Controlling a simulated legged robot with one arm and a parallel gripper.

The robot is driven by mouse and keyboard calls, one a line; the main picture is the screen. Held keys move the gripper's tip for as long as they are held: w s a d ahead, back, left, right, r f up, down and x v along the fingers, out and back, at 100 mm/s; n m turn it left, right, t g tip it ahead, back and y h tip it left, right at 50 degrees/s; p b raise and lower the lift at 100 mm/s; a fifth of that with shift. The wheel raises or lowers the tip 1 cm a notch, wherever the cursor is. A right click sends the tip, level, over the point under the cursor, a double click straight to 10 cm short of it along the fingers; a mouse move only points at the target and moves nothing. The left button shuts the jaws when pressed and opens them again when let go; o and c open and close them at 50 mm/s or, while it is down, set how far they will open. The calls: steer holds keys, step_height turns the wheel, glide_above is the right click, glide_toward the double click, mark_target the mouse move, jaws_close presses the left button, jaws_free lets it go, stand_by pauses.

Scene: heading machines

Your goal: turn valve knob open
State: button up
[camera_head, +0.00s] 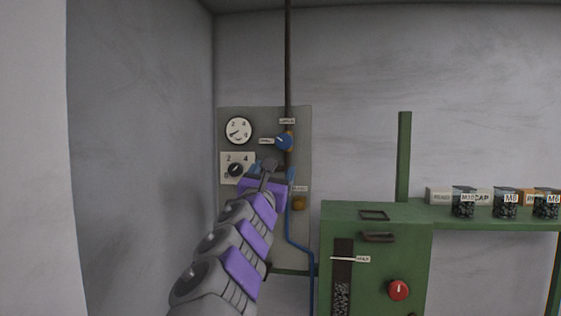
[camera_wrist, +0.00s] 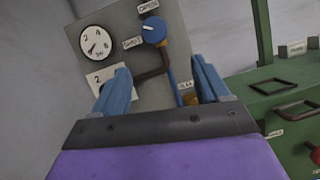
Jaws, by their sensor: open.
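The blue valve knob (camera_head: 285,141) with a white pointer mark sits on the pipe at the right of the grey wall panel (camera_head: 300,165). In the wrist view the blue knob (camera_wrist: 154,29) is above and beyond my gripper, near the top edge. My gripper (camera_head: 273,171) is in front of the panel, just below the blue knob in the picture. In the wrist view my gripper (camera_wrist: 160,82) has its blue fingers spread wide, with nothing between them. A yellow knob (camera_head: 299,203) is lower on the panel, partly hidden in the wrist view.
A round gauge (camera_head: 238,131) and a black dial (camera_head: 236,170) are on the panel's left. A green machine (camera_head: 376,270) with a red knob (camera_head: 398,290) stands at right. Boxes and jars sit on a green shelf (camera_head: 500,218). A wall closes the left side.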

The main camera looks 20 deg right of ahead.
steer(key=n+t+b, duration=0.1)
steer(key=n+b, duration=0.1)
steer(key=y+p, duration=0.1)
steer(key=p, duration=0.2)
glide_toward(282, 147)
steer(key=shift+x, duration=1.75)
steer(key=shift+n, duration=0.3)
steer(key=shift+p+x, duration=0.8)
steer(key=shift+x, duration=1.5)
steer(key=shift+w+d+r+p, duration=0.3)
steer(key=shift+w+d+p, duration=0.1)
steer(key=shift+w, duration=0.1)
steer(key=shift+p+x, duration=1.2)
steer(key=shift+x, duration=1)
steer(key=shift+d, duration=0.15)
steer(key=shift+c, duration=0.2)
